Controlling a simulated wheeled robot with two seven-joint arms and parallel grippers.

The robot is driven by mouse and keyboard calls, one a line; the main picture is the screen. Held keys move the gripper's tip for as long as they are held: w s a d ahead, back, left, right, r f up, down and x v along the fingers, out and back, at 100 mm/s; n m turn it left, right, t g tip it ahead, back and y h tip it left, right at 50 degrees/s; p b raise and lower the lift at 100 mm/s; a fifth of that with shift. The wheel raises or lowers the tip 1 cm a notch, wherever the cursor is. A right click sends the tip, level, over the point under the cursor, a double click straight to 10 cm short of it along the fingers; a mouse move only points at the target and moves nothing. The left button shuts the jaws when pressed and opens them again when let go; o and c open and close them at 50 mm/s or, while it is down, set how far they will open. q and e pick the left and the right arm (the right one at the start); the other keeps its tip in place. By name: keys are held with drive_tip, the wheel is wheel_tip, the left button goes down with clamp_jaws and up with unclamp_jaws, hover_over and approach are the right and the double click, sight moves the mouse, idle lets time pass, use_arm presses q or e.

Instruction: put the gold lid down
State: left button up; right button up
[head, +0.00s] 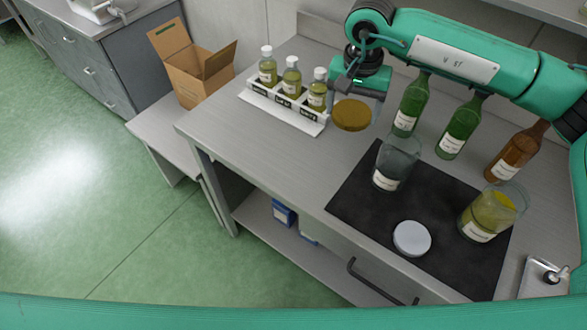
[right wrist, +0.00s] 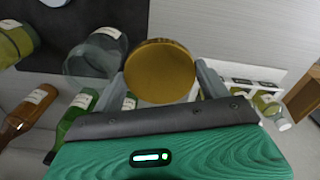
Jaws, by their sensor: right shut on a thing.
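The gold lid (head: 351,115) is a round, flat disc held in the air over the grey bench, between the white rack and the black mat. My right gripper (head: 355,108) is shut on it. In the right wrist view the lid (right wrist: 160,72) sits between the two fingers of the right gripper (right wrist: 162,82). An empty glass jar (head: 397,160) stands without a lid on the mat, and it also shows in the wrist view (right wrist: 94,55). A jar of yellow-green contents (head: 490,212) stands at the mat's right. My left gripper is not in view.
A silver-white lid (head: 412,238) lies on the black mat (head: 350,200). Two green bottles (head: 410,105) (head: 460,125) and a brown bottle (head: 515,152) stand behind it. A white rack (head: 284,105) holds three oil bottles. Bare bench (head: 240,132) lies in front of the rack.

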use_arm(q)
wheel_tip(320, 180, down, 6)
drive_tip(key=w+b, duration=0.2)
drive_tip(key=b, duration=0.3)
use_arm(e)
drive_tip(key=w+a+m, duration=0.3)
drive_tip(key=a+m, duration=0.1)
drive_tip(key=a, duration=0.7)
drive_tip(key=p, duration=0.3)
hover_over(294, 164)
wheel_tip(294, 164, down, 15)
drive_tip(key=shift+r, duration=0.1)
drive_tip(key=shift+f+p, duration=0.6)
drive_tip(key=shift+f, duration=1.9)
drive_tip(key=o, duration=1.1)
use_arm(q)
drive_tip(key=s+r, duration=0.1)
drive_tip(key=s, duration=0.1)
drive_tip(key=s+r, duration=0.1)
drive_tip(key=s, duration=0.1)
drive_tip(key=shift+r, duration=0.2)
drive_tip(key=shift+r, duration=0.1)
